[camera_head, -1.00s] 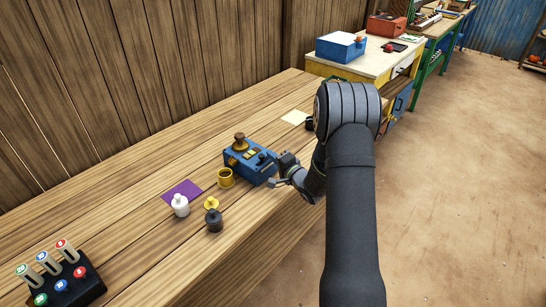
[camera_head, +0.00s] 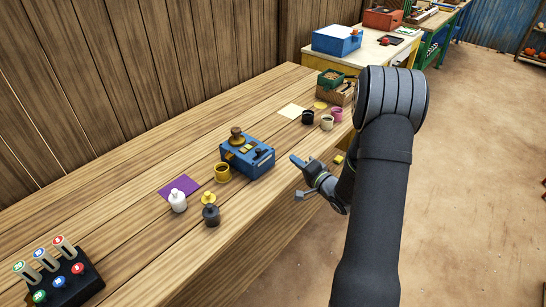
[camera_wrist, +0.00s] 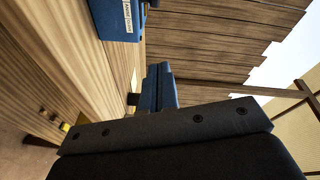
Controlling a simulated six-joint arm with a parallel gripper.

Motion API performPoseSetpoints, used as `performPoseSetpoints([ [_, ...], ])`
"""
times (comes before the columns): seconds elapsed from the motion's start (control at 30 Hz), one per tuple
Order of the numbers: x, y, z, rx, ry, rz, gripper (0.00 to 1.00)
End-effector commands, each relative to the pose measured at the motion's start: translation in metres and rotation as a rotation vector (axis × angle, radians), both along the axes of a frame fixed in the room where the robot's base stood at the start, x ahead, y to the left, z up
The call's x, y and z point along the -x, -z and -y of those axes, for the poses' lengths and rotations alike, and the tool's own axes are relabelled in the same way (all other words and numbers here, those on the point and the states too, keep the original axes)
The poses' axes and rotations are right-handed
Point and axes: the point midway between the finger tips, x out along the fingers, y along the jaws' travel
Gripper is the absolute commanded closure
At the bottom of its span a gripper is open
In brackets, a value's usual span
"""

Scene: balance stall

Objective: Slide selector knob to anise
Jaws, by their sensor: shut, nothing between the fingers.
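The blue device (camera_head: 262,166) stands on the wooden bench, with yellow parts and a brown round-topped piece (camera_head: 237,137) on top. Its selector knob is too small to make out, and I cannot read any anise mark. In the wrist view part of a blue box (camera_wrist: 115,18) with a small white label shows at the top left; the label is not clearly legible. My gripper (camera_head: 294,159) is shut and empty, in the air to the right of the device near the bench's front edge, with a gap between them. Its blue fingers (camera_wrist: 158,72) show together in the wrist view.
A yellow cup (camera_head: 222,174), a white bottle (camera_head: 178,202), a black weight (camera_head: 211,216) and a purple mat (camera_head: 181,185) lie left of the device. Several cups and a crate (camera_head: 336,93) stand farther back. A black rack (camera_head: 68,281) is at the near left.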

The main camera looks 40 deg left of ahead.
Motion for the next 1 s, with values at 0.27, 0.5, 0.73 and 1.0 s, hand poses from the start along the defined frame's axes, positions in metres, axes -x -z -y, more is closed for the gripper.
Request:
performPoseSetpoints([
  [0.27, 0.025, -0.003, -0.005, 0.13, -0.012, 0.494, 1.0],
  [0.5, 0.046, -0.005, -0.007, 0.255, -0.029, 0.94, 1.0],
  [0.73, 0.065, -0.007, -0.007, 0.38, -0.054, 1.368, 1.0],
  [1.0, 0.088, -0.008, -0.005, 0.531, -0.097, 1.868, 1.0],
])
